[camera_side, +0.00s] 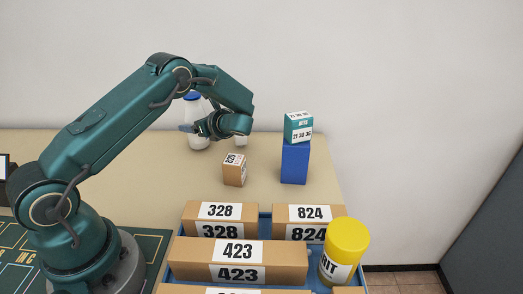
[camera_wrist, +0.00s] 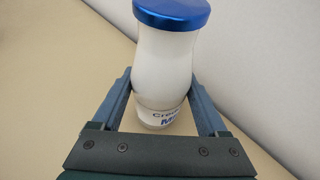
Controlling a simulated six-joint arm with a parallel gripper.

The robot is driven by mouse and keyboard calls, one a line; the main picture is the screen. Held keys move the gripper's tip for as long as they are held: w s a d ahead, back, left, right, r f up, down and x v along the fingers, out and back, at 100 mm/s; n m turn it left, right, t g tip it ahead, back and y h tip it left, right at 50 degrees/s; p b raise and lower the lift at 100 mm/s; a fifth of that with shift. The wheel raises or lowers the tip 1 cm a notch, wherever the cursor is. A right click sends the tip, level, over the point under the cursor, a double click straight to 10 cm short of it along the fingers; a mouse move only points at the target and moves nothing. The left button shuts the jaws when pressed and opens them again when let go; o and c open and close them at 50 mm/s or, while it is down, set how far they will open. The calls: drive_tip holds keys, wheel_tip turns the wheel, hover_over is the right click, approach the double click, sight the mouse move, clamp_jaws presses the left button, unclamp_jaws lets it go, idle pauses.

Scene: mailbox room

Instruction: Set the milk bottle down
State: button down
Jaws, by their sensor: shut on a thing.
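The milk bottle (camera_side: 196,140) is white with a blue cap and stands upright at the back of the beige table, behind my wrist in the side view. It also shows in the wrist view (camera_wrist: 165,65), with dark lettering low on its front. My gripper (camera_wrist: 164,100) is shut on the bottle, with one finger on each side of its body. In the side view my gripper (camera_side: 199,130) is partly hidden by my wrist. I cannot tell whether the bottle's base touches the table.
A small brown box labelled 058 (camera_side: 234,170) and a blue box (camera_side: 294,164) with a teal box (camera_side: 298,127) on top stand to the right. In front, a blue tray (camera_side: 265,226) holds several numbered brown boxes and a yellow-lidded jar (camera_side: 344,250). The table's left back is clear.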

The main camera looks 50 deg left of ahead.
drive_tip(key=shift+f, duration=0.2)
drive_tip(key=shift+f, duration=0.1)
unclamp_jaws()
drive_tip(key=shift+f, duration=0.1)
